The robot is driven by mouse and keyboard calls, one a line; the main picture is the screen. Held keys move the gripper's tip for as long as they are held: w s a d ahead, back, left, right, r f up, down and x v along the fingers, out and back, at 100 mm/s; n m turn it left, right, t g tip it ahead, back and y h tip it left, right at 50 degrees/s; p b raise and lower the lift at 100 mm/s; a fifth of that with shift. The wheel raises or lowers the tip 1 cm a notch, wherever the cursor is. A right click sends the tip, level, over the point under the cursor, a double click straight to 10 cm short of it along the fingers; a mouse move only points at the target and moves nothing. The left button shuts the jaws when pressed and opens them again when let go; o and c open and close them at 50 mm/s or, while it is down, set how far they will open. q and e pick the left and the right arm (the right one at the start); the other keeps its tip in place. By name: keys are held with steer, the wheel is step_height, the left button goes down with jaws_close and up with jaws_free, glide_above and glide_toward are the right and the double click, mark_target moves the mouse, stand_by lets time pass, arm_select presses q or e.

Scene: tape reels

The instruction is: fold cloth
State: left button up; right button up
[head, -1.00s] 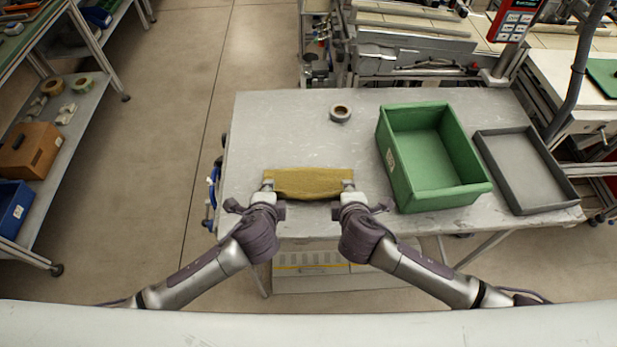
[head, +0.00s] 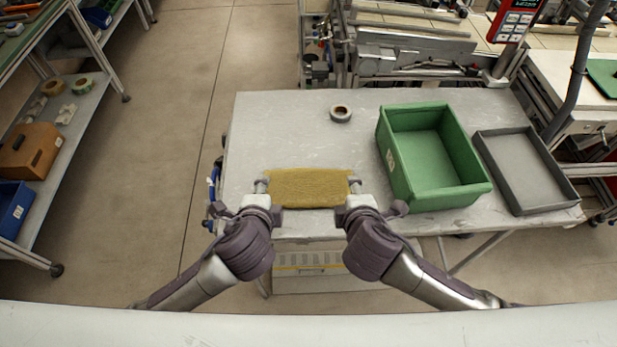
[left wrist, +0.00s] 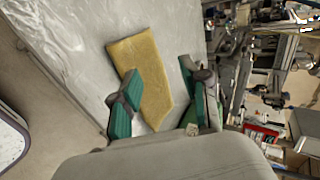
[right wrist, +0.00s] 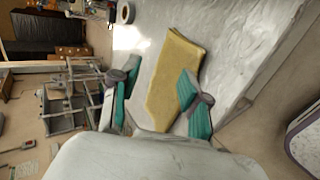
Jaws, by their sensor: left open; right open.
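The yellow-brown cloth (head: 309,188) lies as a flat rectangle near the front edge of the grey table. It also shows in the left wrist view (left wrist: 140,62) and the right wrist view (right wrist: 174,72). My left gripper (head: 262,187) is open at the cloth's left end, and my right gripper (head: 352,187) is open at its right end. In each wrist view the teal-padded fingers are spread wide, with part of the cloth showing between them. Neither grips it. Whether any finger touches the cloth is unclear.
A grey tape reel (head: 340,113) lies on the table (head: 275,130) behind the cloth. A green bin (head: 483,189) stands to the right, with a shallow grey tray (head: 565,195) beyond it.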

arm_select(q)
steer(key=shift+s+r, duration=0.5)
steer(key=shift+r, duration=0.15)
arm_select(e)
steer(key=shift+s+r, duration=0.5)
steer(key=shift+r, duration=0.15)
